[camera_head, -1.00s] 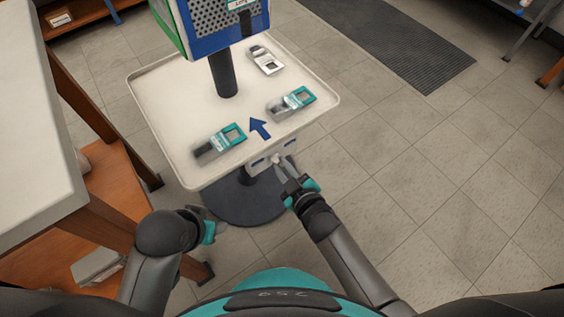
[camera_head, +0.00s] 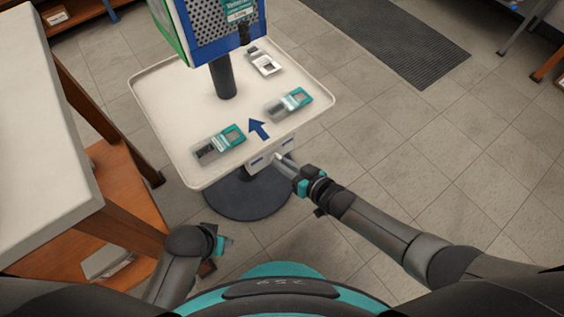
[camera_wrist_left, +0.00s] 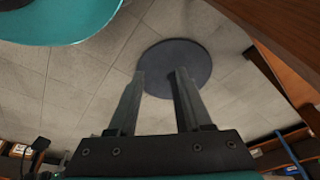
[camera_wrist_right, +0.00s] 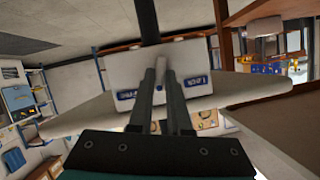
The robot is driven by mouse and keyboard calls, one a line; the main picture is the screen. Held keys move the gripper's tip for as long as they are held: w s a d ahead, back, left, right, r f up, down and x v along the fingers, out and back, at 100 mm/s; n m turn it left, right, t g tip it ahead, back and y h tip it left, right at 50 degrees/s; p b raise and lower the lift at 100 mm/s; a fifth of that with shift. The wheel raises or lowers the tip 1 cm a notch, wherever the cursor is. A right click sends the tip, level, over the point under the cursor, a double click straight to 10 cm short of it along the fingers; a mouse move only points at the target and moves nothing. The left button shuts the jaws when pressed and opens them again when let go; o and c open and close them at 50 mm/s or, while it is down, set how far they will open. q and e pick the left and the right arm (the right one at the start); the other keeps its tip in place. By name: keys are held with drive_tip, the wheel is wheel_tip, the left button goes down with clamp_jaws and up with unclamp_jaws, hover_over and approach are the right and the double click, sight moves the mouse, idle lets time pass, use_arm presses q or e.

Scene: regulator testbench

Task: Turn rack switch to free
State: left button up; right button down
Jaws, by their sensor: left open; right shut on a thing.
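The rack switch is a white panel (camera_head: 271,154) on the front edge of the white tray, with blue labels on either side of a small light lever. In the right wrist view the panel (camera_wrist_right: 130,78) shows both labels, and the lever (camera_wrist_right: 160,68) stands between my finger tips. My right gripper (camera_head: 281,160) is shut on the lever; the fingers hide part of it. My left gripper (camera_wrist_left: 158,75) is open and empty, low at the left of the stand, over the floor.
The tray (camera_head: 160,135) on a dark post carries several teal and white devices (camera_head: 289,103) and a blue arrow. A blue box (camera_head: 215,25) stands above it. A round dark base (camera_head: 250,200) is below. A wooden bench (camera_head: 90,170) is at the left; floor is free at right.

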use_arm(q)
wheel_tip(320, 180, up, 8)
drive_tip(key=w+t+b, duration=0.1)
drive_tip(key=w+b, duration=0.1)
drive_tip(key=b, duration=0.1)
drive_tip(key=shift+w+d+f+b, duration=0.2)
drive_tip(key=shift+w+b, duration=0.1)
use_arm(e)
drive_tip(key=shift+w+d+f+m+g+y, duration=0.15)
drive_tip(key=shift+m+y, duration=0.25)
drive_tip(key=shift+m, duration=0.3)
drive_tip(key=shift+r+m+g+y, duration=0.1)
drive_tip(key=shift+m+y, duration=0.3)
drive_tip(key=shift+m, duration=0.3)
drive_tip(key=shift+w+d+f+m+g+y, duration=0.15)
drive_tip(key=shift+m+y, duration=0.25)
drive_tip(key=shift+m, duration=0.3)
drive_tip(key=shift+s, duration=0.1)
drive_tip(key=c, duration=0.9)
unclamp_jaws()
drive_tip(key=shift+a, duration=0.1)
drive_tip(key=shift+o, duration=0.2)
drive_tip(key=shift+s, duration=0.15)
